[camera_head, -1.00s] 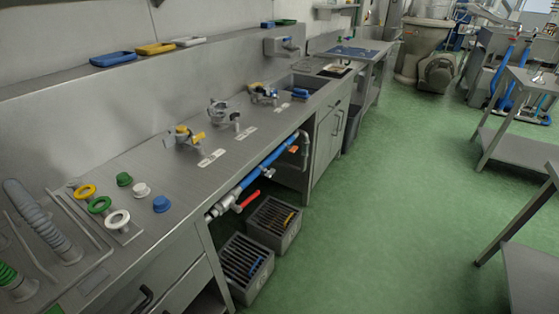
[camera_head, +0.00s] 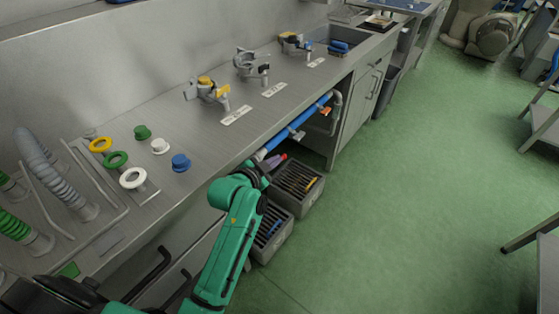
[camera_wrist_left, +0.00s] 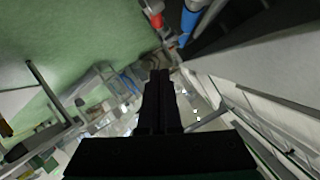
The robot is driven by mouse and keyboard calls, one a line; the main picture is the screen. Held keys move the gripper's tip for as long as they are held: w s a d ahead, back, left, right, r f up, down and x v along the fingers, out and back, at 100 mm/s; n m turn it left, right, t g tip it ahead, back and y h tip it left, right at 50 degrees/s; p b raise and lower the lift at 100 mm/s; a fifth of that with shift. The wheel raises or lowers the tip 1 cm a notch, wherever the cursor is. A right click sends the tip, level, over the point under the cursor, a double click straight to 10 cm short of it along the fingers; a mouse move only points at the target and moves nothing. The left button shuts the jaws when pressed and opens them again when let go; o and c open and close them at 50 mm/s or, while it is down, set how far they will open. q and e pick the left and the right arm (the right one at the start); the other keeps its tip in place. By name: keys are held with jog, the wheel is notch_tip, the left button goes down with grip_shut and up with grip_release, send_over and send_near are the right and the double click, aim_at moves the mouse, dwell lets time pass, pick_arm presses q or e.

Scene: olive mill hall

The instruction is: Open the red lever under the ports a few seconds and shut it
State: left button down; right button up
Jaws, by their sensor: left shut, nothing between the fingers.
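The red lever (camera_head: 279,159) hangs under the counter on the blue and grey pipe (camera_head: 296,130); my left gripper partly hides it. In the left wrist view the red lever (camera_wrist_left: 156,20) shows at the top, beside the blue pipe (camera_wrist_left: 188,22). My left gripper (camera_head: 265,166) is at the pipe's near end, close to the lever; I cannot tell whether they touch. In the left wrist view its fingers (camera_wrist_left: 159,76) are shut with nothing between them, and the lever lies beyond the tips. The ports (camera_head: 208,91) stand above on the counter. My right gripper is not in view.
Two grey slotted crates (camera_head: 297,184) stand on the floor below the pipe. The steel counter (camera_head: 190,125) edge runs above it. Coloured caps (camera_head: 181,162) and rings lie at the left. The green floor (camera_head: 390,200) to the right is clear.

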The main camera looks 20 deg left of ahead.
aim_at(285, 157)
pick_arm(q)
jog(key=w+f, duration=0.5)
jog(key=shift+a+f, duration=0.25)
jog(key=shift+a, duration=0.2)
jog(key=shift+f+g+p, duration=0.1)
jog(key=shift+g+p, duration=0.3)
jog(key=shift+p, duration=0.05)
